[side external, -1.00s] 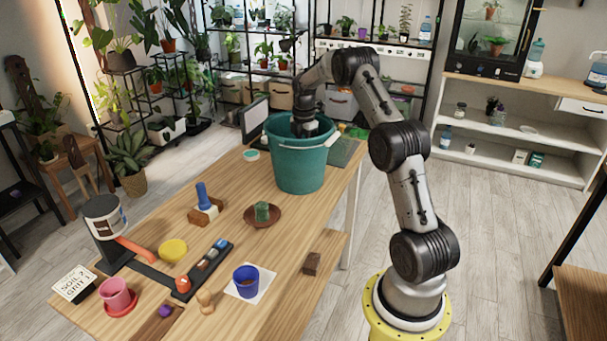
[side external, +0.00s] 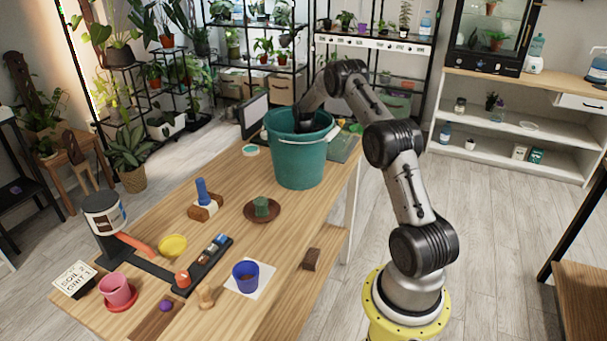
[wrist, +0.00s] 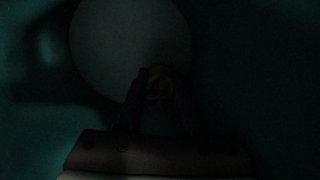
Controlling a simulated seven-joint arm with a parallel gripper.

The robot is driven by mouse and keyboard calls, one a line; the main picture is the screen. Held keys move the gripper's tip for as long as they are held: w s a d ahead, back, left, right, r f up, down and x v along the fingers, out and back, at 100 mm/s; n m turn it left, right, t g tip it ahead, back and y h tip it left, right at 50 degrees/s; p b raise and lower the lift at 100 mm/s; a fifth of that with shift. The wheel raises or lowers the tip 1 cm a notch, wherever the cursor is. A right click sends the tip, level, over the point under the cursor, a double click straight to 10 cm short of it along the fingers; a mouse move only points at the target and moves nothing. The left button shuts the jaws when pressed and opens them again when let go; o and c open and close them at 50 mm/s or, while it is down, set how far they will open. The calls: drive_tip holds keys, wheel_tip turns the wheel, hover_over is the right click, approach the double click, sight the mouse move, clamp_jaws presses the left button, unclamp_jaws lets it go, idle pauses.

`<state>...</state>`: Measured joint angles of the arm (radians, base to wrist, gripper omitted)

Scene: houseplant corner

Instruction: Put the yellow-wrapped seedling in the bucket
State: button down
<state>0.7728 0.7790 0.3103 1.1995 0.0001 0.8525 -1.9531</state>
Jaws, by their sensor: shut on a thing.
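The teal bucket (side external: 298,165) stands upright at the far end of the wooden table. My arm reaches over its rim, and my gripper is down inside it, hidden by the wall in the side view. In the dark wrist view my gripper (wrist: 158,95) is shut on a small dim yellowish thing, the yellow-wrapped seedling (wrist: 158,82). The pale round bucket floor (wrist: 125,40) lies beyond the fingertips. It is too dark to tell whether the seedling touches the floor.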

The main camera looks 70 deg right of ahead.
drive_tip(key=shift+f, duration=0.1)
drive_tip(key=c, duration=0.8)
unclamp_jaws()
drive_tip(key=shift+c, duration=0.2)
wheel_tip(320, 180, up, 12)
drive_tip(key=shift+r, duration=0.2)
